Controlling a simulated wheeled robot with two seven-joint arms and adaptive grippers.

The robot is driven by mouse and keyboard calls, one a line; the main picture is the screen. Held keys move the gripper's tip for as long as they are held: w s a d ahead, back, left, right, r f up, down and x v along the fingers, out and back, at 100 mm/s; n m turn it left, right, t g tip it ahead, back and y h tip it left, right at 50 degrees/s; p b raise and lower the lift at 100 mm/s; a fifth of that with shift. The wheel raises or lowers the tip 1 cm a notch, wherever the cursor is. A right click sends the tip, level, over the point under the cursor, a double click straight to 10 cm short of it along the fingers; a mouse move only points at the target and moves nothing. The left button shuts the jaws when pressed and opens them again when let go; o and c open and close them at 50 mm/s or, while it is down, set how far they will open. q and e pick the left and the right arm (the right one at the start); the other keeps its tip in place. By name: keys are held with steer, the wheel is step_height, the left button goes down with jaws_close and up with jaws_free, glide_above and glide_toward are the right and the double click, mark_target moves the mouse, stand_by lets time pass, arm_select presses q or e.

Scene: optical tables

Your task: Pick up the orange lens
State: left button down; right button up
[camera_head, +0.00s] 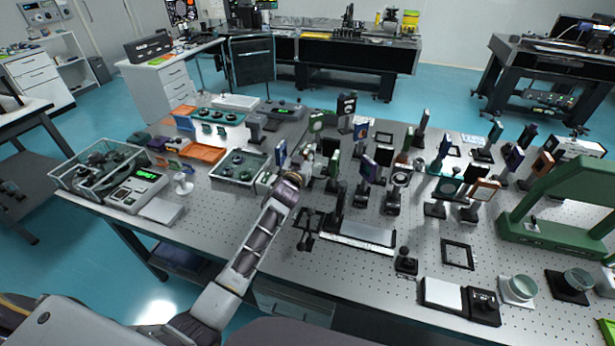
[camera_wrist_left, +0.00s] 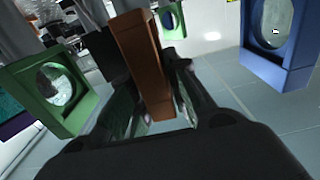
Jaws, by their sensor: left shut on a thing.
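The orange lens (camera_wrist_left: 143,62) shows edge-on in the left wrist view as a tall brown-orange frame between the fingers of my left gripper (camera_wrist_left: 150,105). The gripper is shut on it. In the head view my left gripper (camera_head: 305,163) is among the mounted optics at the middle of the table, and the held lens cannot be made out there. I cannot tell whether its lower end is clear of what is below. My right gripper is not in view.
Around the held lens, the left wrist view shows a green-framed lens (camera_wrist_left: 58,92) on the left, another green one (camera_wrist_left: 170,20) behind, and a blue-framed one (camera_wrist_left: 280,62) on the right. Several mounted optics crowd the perforated table (camera_head: 345,280). A green arch-shaped device (camera_head: 560,205) stands at right.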

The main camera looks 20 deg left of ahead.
arm_select(q)
steer(key=shift+r, duration=0.2)
steer(key=shift+r, duration=0.5)
step_height(320, 180, up, 8)
steer(key=shift+f, duration=0.2)
steer(key=shift+r, duration=0.6)
steer(key=shift+w+r, duration=0.1)
steer(key=shift+r, duration=0.05)
